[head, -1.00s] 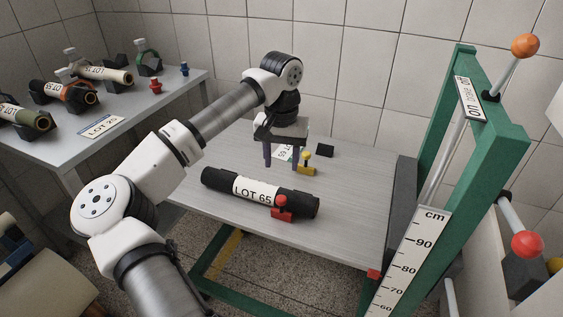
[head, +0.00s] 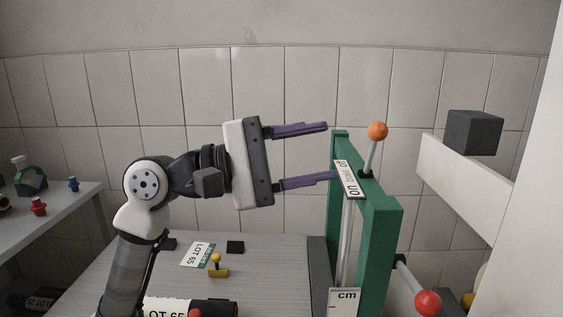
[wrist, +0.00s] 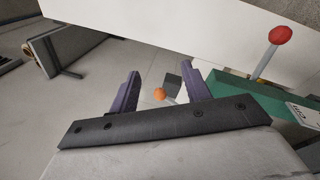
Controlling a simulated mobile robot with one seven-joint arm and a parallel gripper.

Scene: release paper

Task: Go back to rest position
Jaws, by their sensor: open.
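My gripper (head: 328,151) is raised above the table in the head view, its two purple fingers pointing right and spread wide apart with nothing between them. The lower finger's tip is close to, or overlaps in view, the label at the top of the green frame (head: 381,235); I cannot tell if they touch. In the wrist view my gripper (wrist: 163,80) also shows both fingers apart, with the orange knob (wrist: 160,94) seen between them, farther off.
The grey table (head: 265,285) holds the LOT 65 roll (head: 222,307), a LOT 65 card (head: 197,254) and a yellow piece (head: 218,271). Red (head: 428,303) and orange (head: 377,131) knobs stick out from the green frame. A white ledge (head: 455,180) bears a dark block (head: 474,132). A side table (head: 60,205) stands left.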

